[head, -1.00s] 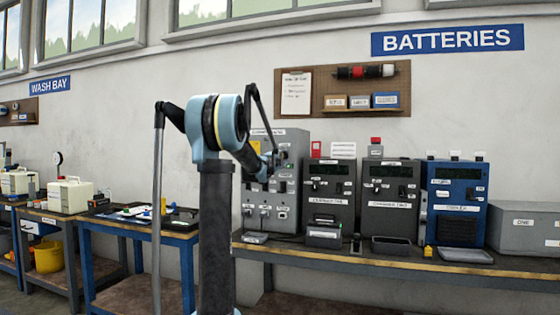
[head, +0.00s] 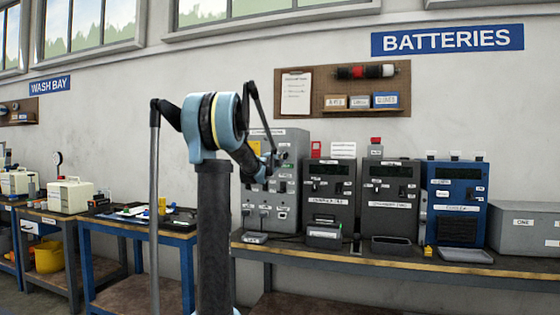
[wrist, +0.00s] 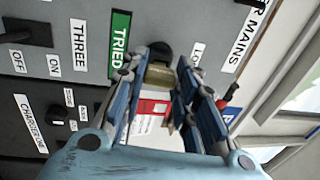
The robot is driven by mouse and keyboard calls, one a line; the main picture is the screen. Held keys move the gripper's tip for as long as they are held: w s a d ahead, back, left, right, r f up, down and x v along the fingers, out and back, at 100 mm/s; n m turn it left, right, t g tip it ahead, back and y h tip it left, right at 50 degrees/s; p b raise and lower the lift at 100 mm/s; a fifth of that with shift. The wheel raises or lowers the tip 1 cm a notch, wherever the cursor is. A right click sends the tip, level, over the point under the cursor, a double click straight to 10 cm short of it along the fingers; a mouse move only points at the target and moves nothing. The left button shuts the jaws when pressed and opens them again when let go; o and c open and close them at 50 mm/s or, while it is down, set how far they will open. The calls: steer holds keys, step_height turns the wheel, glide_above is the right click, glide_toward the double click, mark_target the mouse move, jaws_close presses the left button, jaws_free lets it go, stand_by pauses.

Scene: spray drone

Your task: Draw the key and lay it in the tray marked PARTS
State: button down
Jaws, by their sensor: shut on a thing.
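My gripper (wrist: 162,84) is shut on a small brass-coloured piece, which looks like the key (wrist: 160,73), in the wrist view. The key is in front of a dark round fitting (wrist: 160,50) on the grey panel, beside a green label reading TRIED (wrist: 119,45). I cannot tell whether the key is still in the fitting. In the head view my gripper (head: 272,166) is small and close to the face of the grey cabinet (head: 291,160). A dark open tray (head: 391,246) and a flat grey tray (head: 465,255) lie on the bench; no PARTS marking is readable.
Two dark charger units (head: 329,190) and a blue one (head: 455,205) stand right of the cabinet. A grey box (head: 525,228) is at the far right. The bench's front edge (head: 350,259) has a narrow free strip. A black switch (wrist: 28,33) is on the panel.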

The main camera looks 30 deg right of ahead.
steer(key=shift+v, duration=2.15)
steer(key=w+a+f+n+t+y, duration=0.5)
steer(key=w+a+f+y, duration=0.1)
steer(key=w+a+f, duration=1.25)
steer(key=w+a+f+n+y, duration=0.1)
steer(key=a+f+y, duration=0.2)
steer(key=a+f, duration=0.3)
steer(key=w+a+f+n+t+y, duration=0.1)
steer(key=a+f, duration=0.6)
steer(key=a, duration=0.7)
steer(key=w+a+f+n+t+y, duration=0.1)
steer(key=a+f+y, duration=0.4)
steer(key=a, duration=0.5)
steer(key=shift+w+a+f+n, duration=0.3)
steer(key=shift+w+f+n, duration=0.6)
steer(key=shift+n, duration=0.2)
steer(key=shift+a, duration=0.1)
